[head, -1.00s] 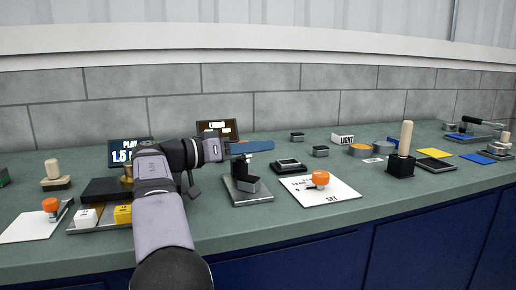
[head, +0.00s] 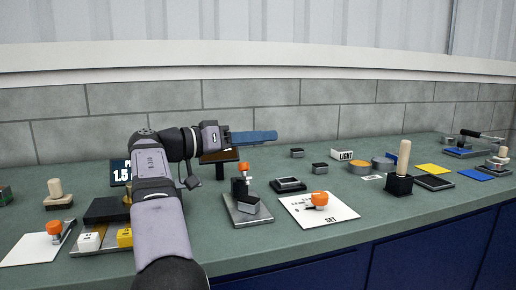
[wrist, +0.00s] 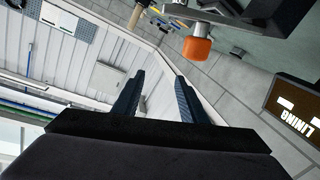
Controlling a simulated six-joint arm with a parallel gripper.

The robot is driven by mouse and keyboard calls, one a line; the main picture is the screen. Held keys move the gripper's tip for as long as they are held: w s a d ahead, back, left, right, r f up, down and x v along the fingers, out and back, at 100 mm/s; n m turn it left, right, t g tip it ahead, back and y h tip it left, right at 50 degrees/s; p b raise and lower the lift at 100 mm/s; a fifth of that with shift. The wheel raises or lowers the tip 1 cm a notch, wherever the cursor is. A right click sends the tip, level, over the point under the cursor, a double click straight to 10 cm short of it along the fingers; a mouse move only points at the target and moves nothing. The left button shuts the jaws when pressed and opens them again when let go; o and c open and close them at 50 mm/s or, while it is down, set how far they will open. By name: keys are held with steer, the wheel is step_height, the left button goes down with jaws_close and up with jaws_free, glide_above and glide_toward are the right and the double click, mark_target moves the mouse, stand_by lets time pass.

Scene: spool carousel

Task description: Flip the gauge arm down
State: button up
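A small stand with a grey base (head: 246,211) stands at the middle of the bench. It has a black post and a short upright arm topped by an orange knob (head: 243,167); I take this for the gauge arm. A grey metal piece with an orange knob (wrist: 197,48) shows near the top of the wrist view. My gripper (head: 272,137) is above the stand and points right, clear of the knob. In the wrist view my gripper (wrist: 160,76) has its two blue fingers apart with nothing between them.
A white SET card (head: 340,213) with an orange knob lies right of the stand. A dark tray (head: 289,185) sits behind it. A black block with a wooden handle (head: 403,158) stands further right. A LINING sign (wrist: 295,108) shows in the wrist view. The back wall is behind.

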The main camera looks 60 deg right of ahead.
steer(key=shift+r+p, duration=0.45)
steer(key=shift+r, duration=0.8)
steer(key=shift+c, duration=0.4)
